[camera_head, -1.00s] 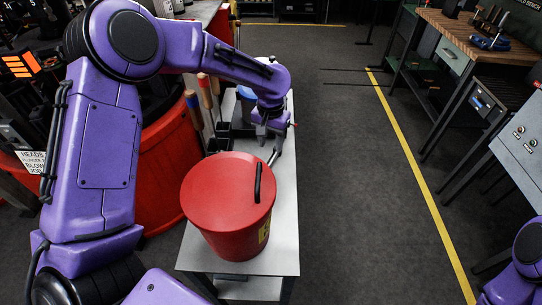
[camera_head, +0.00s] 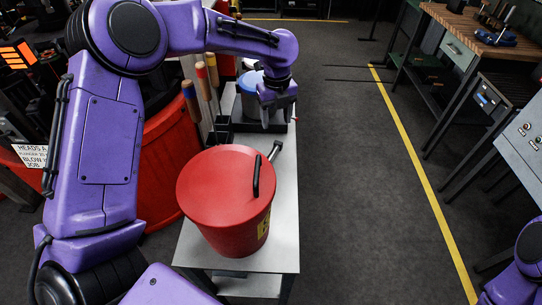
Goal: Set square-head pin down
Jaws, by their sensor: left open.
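A grey metal pin (camera_head: 275,151) shows on the light table (camera_head: 285,205), just behind the red lidded bucket. Its lower part is hidden by the bucket, so I cannot tell whether it lies flat or leans. My left gripper (camera_head: 278,124) points down above and behind the pin, open and apart from it. Only part of my right arm shows at the lower right corner; its gripper is out of view.
The red bucket (camera_head: 222,185) with a black lid handle fills the table's near part. A blue-topped pot (camera_head: 249,84) and a dark holder with upright coloured handles (camera_head: 207,85) stand farther back. A large red drum is at left.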

